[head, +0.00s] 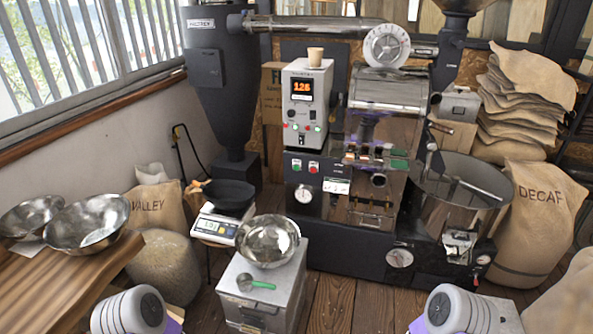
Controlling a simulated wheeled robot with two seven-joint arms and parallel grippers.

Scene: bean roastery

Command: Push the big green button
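The dark front panel of the roasting machine (325,205) stands in the middle of the head view. A green button (296,164) sits at the panel's upper left, with a red button (313,167) just to its right. Both look small from here, and nothing covers them. My two arms show only as pale grey and white links at the bottom left and bottom right edges. The fingers of both grippers are out of the picture. Neither arm is near the buttons.
A grey metal box (234,290) with a steel bowl (267,240) and green scoop (255,284) stands before the machine. A scale (215,226) bearing a black pan (228,193) is left of it. The round cooling bin (458,204) is at right. Wooden floor is bare right of the box.

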